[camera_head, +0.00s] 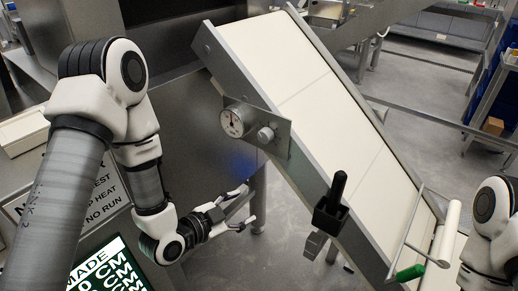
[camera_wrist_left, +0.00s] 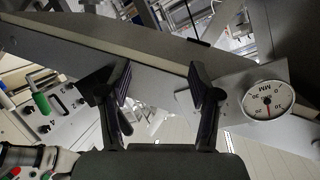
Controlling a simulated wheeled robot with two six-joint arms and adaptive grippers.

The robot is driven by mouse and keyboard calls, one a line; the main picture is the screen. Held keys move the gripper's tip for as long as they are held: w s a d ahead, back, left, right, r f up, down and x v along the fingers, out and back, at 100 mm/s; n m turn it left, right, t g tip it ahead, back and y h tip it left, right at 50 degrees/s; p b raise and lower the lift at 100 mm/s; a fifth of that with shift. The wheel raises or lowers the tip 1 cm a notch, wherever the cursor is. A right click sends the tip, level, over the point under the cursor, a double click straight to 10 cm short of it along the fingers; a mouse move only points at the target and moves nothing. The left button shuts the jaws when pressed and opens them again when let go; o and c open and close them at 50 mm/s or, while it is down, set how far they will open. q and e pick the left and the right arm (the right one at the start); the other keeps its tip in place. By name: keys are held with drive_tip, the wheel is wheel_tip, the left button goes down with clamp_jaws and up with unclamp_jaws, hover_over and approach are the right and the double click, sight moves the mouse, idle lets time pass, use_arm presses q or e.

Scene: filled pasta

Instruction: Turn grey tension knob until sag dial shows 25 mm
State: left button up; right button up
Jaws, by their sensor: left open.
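The round white sag dial (camera_head: 232,121) sits on a grey plate on the near side of the sloped conveyor. In the head view its needle points roughly up; the exact reading is too small to tell. The dial also shows in the left wrist view (camera_wrist_left: 268,100), turned over. The grey tension knob (camera_head: 266,135) sticks out just right of the dial. My left gripper (camera_head: 248,207) is open and empty, below the knob and apart from it. In the left wrist view its fingers (camera_wrist_left: 160,98) stand wide; the right finger largely covers the knob area.
The conveyor's pale belt (camera_head: 305,90) slopes down to the right. A black handle (camera_head: 335,195) stands out from its side, and a green grip (camera_head: 409,273) is lower right. A sign (camera_head: 103,200) is at left. Open floor (camera_head: 290,240) lies below the left gripper.

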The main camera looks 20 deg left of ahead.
sight(262, 139)
use_arm(q)
drive_tip(key=w+a+r+t+h+b, duration=0.1)
drive_tip(key=w+r+t, duration=0.25)
drive_tip(key=r, duration=0.95)
drive_tip(key=x, duration=0.2)
drive_tip(key=p+x, duration=0.1)
drive_tip(key=x, duration=0.4)
drive_tip(key=shift+w+a+r, duration=0.1)
drive_tip(key=shift+r, duration=0.25)
drive_tip(key=shift+w, duration=0.2)
drive_tip(key=c, duration=1.1)
use_arm(e)
drive_tip(key=shift+f, duration=0.15)
